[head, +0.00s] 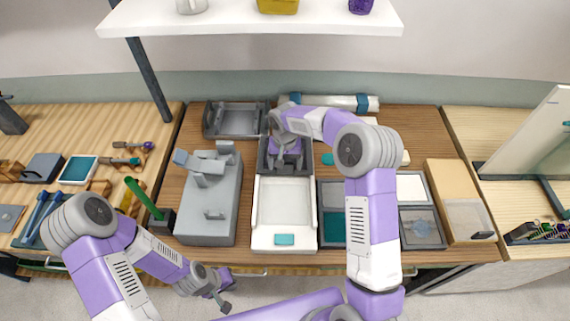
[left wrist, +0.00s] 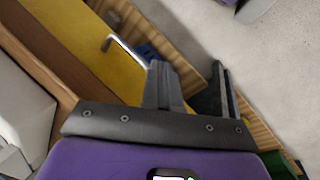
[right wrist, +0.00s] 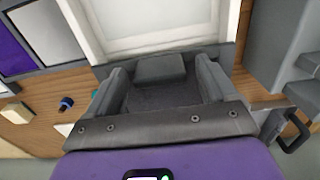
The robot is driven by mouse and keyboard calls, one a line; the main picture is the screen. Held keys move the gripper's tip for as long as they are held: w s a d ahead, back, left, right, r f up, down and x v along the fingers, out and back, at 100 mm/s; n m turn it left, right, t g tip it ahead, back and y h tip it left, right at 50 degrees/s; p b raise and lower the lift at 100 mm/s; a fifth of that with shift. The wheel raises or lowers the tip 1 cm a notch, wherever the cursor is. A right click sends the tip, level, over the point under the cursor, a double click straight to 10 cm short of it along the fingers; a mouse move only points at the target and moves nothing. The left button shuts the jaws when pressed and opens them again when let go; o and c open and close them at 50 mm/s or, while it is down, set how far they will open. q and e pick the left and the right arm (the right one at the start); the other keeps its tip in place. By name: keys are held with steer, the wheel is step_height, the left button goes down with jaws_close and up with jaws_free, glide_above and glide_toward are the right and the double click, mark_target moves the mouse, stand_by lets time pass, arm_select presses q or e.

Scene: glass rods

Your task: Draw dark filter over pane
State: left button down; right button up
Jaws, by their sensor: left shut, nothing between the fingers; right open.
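A white frame (head: 257,215) with a pale pane (head: 285,202) lies on the middle of the table, a teal tab (head: 284,239) at its near end. The frame and pane also show in the right wrist view (right wrist: 150,22). A dark grey housing (head: 303,160) adjoins the frame's far end. My right gripper (head: 285,164) is over it, open. In the right wrist view, a small grey block (right wrist: 160,68) at the frame's edge lies between its fingers, not gripped. I cannot tell whether it belongs to the dark filter. My left gripper (head: 217,291) is shut and empty, off the table's front edge.
A grey stepped apparatus (head: 210,205) stands left of the frame. Dark-edged sample trays (head: 334,197) lie close on its right. A grey open tray (head: 236,118) and a white roll (head: 335,102) lie behind. A shelf (head: 240,22) hangs above.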

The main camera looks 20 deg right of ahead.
steer(key=shift+f, duration=0.3)
